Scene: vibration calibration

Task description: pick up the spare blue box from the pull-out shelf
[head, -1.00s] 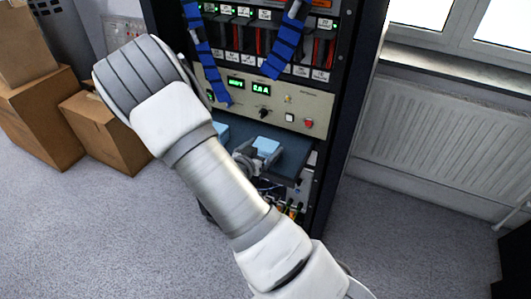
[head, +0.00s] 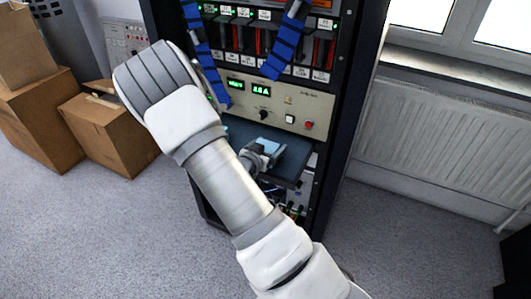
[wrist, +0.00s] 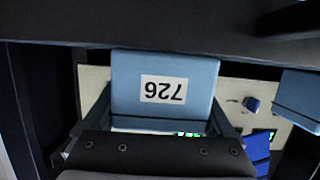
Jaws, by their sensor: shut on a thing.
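A light blue box (wrist: 165,66) with a white label reading 726, upside down in the wrist view, sits between the two fingers of my gripper (wrist: 163,118). My gripper is shut on it. In the head view the box (head: 268,146) is at the dark pull-out shelf (head: 291,163), partly hidden by my gripper (head: 262,153). I cannot tell whether the box still touches the shelf. A second blue box (wrist: 299,98) shows at the right edge of the wrist view, apart from my gripper; my arm mostly hides that area in the head view.
The shelf juts from a black rack under a beige panel (head: 285,108) with green displays and a red button. Blue straps (head: 284,52) hang above it. Cables hang below. Cardboard boxes (head: 108,132) stand at left, a radiator (head: 428,140) at right. The floor between is clear.

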